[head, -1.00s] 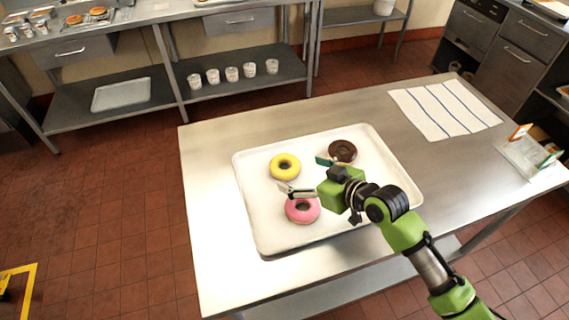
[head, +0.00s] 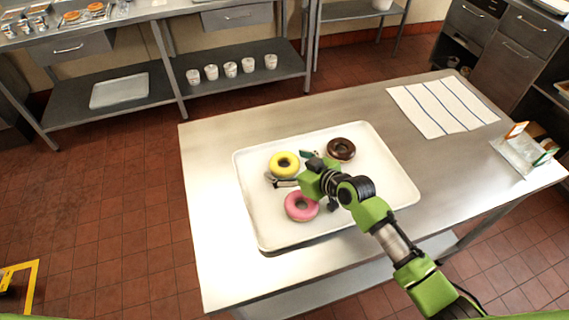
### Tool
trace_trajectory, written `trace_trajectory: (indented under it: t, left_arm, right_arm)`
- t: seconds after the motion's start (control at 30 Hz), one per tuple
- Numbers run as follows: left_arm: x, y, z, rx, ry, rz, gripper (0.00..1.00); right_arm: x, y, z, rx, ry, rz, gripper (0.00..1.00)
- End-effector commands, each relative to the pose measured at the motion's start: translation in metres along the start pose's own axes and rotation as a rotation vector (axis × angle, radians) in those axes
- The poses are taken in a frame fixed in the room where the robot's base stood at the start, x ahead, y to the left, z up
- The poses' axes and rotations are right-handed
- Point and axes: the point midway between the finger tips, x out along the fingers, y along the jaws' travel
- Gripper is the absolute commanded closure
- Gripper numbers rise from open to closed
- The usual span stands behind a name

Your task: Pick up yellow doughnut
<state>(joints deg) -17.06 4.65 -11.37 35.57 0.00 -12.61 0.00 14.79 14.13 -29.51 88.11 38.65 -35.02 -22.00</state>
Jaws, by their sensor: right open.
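A yellow doughnut (head: 284,158) lies on a white tray (head: 390,172) on the steel table. A pink doughnut (head: 296,214) lies in front of it, and a dark chocolate doughnut (head: 341,149) lies to its right. My right gripper (head: 286,167) is open over the tray, with one finger near the front left of the yellow doughnut and the other to its right, by the chocolate doughnut. I cannot tell whether a finger touches the yellow doughnut. The gripper body hides a bit of tray. My left gripper is not in view.
A striped cloth (head: 441,106) lies at the back right of the steel table (head: 215,250). A clear holder with packets (head: 527,152) stands at the right edge. A shelf with several white cups (head: 230,70) is behind, across the floor. The table's left side is clear.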

Motion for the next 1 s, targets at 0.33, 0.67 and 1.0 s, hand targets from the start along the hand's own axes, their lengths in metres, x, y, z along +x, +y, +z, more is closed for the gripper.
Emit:
trace_trajectory:
  t: [0.33, 0.67, 1.0]
  left_arm:
    - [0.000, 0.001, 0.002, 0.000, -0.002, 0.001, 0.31]
    - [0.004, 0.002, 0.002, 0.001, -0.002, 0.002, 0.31]
    - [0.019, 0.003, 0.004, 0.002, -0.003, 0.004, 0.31]
  right_arm:
    - [0.000, 0.000, 0.000, 0.000, 0.000, 0.000, 0.58]
    - [-0.004, 0.000, -0.006, -0.002, 0.001, 0.000, 0.58]
    - [-0.041, -0.035, -0.061, -0.003, 0.008, -0.002, 0.58]
